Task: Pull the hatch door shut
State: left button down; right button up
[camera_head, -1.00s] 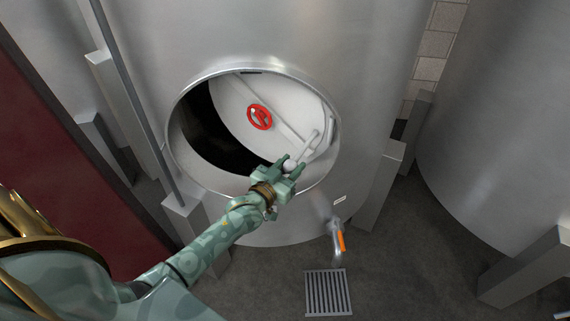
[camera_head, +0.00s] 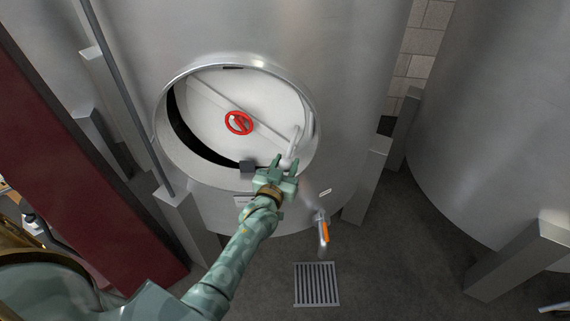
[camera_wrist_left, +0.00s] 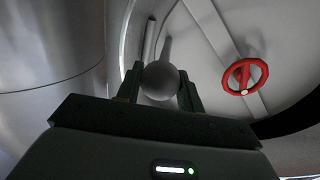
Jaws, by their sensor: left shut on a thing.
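The hatch door (camera_head: 215,98) is a pale round plate with a red handwheel (camera_head: 239,123) and a diagonal bar, inside the oval opening of a steel tank. A dark gap shows along its left and lower left edge, so it stands partly open. My left gripper (camera_head: 276,165) is at the lower right of the opening, shut on the ball-ended door handle (camera_head: 294,141). In the left wrist view the handle's grey ball (camera_wrist_left: 161,80) sits between the two fingers, and the red wheel (camera_wrist_left: 245,76) is to the right. My right gripper is not in view.
The steel tank (camera_head: 240,30) fills the middle, with an orange-handled tap (camera_head: 324,231) below the hatch and a floor drain (camera_head: 316,285). Grey posts stand around it. A dark red panel (camera_head: 80,170) is at left; another tank (camera_head: 490,120) is at right.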

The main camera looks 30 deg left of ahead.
pick_arm(q)
jog(key=c, duration=1)
grip_release()
jog(key=shift+a+r, duration=0.1)
jog(key=shift+o, duration=0.2)
jog(key=s+p, duration=0.1)
jog(key=s, duration=0.1)
jog(key=s+p, duration=0.1)
jog(key=s, duration=0.1)
jog(key=s+d+p, duration=0.1)
jog(key=s+p, duration=0.1)
jog(key=shift+s+r, duration=0.15)
jog(key=shift+s, duration=0.5)
jog(key=shift+f, duration=0.2)
jog(key=shift+f, duration=0.1)
